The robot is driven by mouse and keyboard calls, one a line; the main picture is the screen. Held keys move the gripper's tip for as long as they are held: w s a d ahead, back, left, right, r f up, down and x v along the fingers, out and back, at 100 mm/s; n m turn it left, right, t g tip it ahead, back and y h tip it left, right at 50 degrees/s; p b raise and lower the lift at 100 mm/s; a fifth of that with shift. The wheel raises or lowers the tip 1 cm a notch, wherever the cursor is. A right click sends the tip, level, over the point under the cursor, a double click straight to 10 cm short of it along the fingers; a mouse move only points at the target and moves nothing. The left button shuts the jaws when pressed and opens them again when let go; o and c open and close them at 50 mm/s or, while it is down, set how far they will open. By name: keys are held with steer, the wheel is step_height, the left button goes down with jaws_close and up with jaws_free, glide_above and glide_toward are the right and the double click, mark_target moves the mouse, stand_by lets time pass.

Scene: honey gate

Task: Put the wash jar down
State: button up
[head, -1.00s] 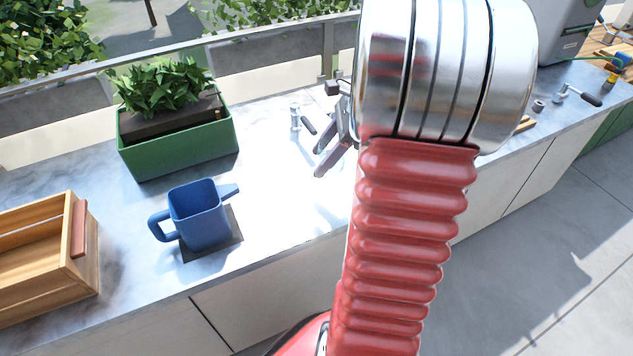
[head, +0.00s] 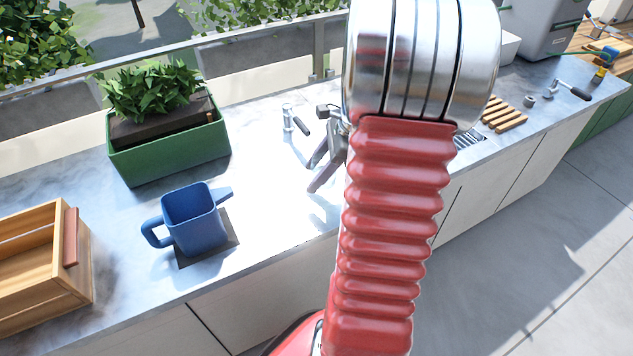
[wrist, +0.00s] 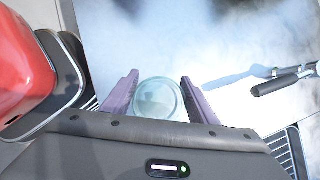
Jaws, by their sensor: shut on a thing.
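The wash jar (wrist: 160,99) is a clear, round glass jar, seen from above in the wrist view. It sits between the two purple-grey fingers of my gripper (wrist: 159,77), which are shut on it. In the head view my gripper (head: 314,172) is over the bright part of the counter (head: 265,190), left of my arm. The jar is hard to make out there against the glare. I cannot tell whether its base touches the counter.
A blue jug (head: 195,222) stands on a dark mat, left of my gripper. Behind it is a green planter (head: 170,158), and at far left a wooden crate (head: 70,270). A metal fitting with a black handle (head: 302,127) is close behind my gripper. Wooden slats (head: 505,115) lie to the right.

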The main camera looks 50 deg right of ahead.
steer(key=shift+f, duration=0.15)
steer(key=shift+f, duration=1.85)
steer(key=shift+f, duration=0.1)
steer(key=o, duration=1.7)
steer(key=shift+c, duration=0.2)
steer(key=v, duration=1.2)
